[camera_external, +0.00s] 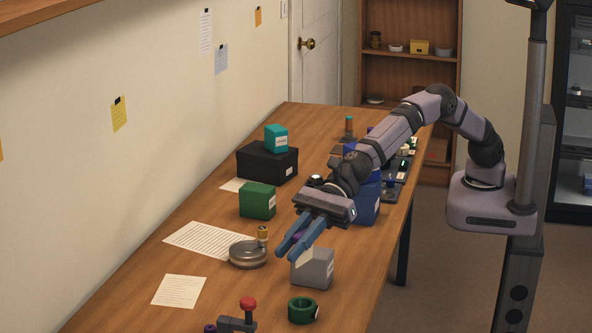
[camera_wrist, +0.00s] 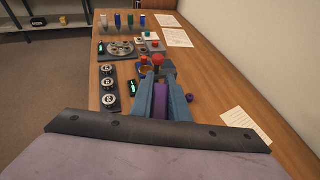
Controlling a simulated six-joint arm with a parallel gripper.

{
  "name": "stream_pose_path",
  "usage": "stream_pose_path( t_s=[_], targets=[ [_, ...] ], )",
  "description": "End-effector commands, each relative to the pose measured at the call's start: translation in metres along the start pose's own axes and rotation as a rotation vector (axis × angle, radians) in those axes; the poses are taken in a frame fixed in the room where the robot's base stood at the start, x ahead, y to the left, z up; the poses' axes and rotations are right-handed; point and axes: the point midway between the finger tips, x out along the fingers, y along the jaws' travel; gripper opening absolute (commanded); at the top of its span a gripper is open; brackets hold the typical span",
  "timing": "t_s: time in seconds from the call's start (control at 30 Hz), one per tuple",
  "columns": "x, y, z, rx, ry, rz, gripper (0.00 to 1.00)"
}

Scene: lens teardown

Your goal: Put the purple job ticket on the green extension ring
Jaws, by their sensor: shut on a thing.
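My gripper (camera_external: 289,253) is shut on the purple job ticket (camera_external: 298,235), held above the table. In the wrist view the purple ticket (camera_wrist: 160,103) shows between the two blue fingers of my gripper (camera_wrist: 161,85); the fingers cover part of it. The green extension ring (camera_external: 302,310) lies on the table near the front edge of the external view, apart from the gripper and closer to that camera. A small pale label shows on its right side. I cannot make out the ring clearly in the wrist view.
A grey box (camera_external: 315,267) stands just below and right of the fingers, between them and the ring. A red-knobbed tool (camera_external: 245,312) stands left of the ring. A round metal piece (camera_external: 247,255), a green box (camera_external: 257,201) and paper sheets (camera_external: 180,290) lie to the left.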

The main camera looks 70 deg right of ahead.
Motion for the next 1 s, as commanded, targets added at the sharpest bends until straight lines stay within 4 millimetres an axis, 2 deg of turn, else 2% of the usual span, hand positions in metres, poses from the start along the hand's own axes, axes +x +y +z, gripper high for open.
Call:
stream_pose_path(
  t_s=[0.3,0.7,1.0],
  targets=[
    [0.001,-0.004,-0.003,0.009,-0.001,-0.021,0.0],
    [0.021,-0.004,-0.052,0.009,-0.001,-0.019,0.0],
    [0.024,-0.004,-0.06,0.007,-0.001,-0.019,0.0]
  ],
)
